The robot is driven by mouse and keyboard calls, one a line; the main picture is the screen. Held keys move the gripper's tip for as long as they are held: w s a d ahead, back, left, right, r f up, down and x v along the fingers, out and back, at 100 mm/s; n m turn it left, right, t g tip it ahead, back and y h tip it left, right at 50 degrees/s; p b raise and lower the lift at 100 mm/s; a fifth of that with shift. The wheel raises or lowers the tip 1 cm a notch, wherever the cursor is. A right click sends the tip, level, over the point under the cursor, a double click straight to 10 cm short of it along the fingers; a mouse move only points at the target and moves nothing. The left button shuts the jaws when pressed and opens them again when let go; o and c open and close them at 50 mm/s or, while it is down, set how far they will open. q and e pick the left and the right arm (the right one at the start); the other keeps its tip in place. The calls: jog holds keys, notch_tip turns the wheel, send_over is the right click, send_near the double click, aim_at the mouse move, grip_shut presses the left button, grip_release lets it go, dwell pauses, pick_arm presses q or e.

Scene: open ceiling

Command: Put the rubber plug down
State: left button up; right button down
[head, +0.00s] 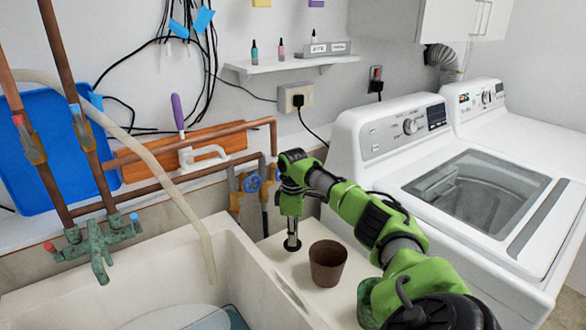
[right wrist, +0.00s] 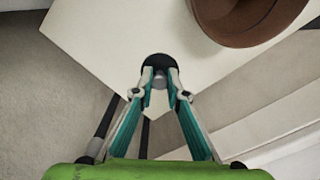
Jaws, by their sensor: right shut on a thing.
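The rubber plug (right wrist: 157,60) is a small black disc with a grey knob, between my right fingertips in the right wrist view. My right gripper (right wrist: 160,90) is shut on the knob. In the head view the gripper (head: 292,238) points straight down, with the dark plug (head: 291,247) at its tips, at or just above the white ledge (head: 328,300) beside the sink. I cannot tell whether the plug touches the ledge. My left gripper is not in view.
A brown pot (head: 327,264) stands on the ledge, close to the right of the plug. The white sink (head: 150,262) lies left of the ledge. Pipes with a blue valve (head: 252,184) rise behind, and a washing machine (head: 440,170) stands to the right.

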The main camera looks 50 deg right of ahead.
jog(key=shift+w+d+f, duration=0.1)
jog(key=shift+w+f, duration=0.05)
jog(key=shift+f, duration=0.15)
jog(key=shift+d+f, duration=0.15)
jog(key=shift+f, duration=1.5)
jog(key=shift+f, duration=0.2)
jog(key=c, duration=2)
grip_release()
jog(key=shift+r, duration=0.1)
notch_tip(320, 180, up, 12)
jog(key=shift+r, duration=0.15)
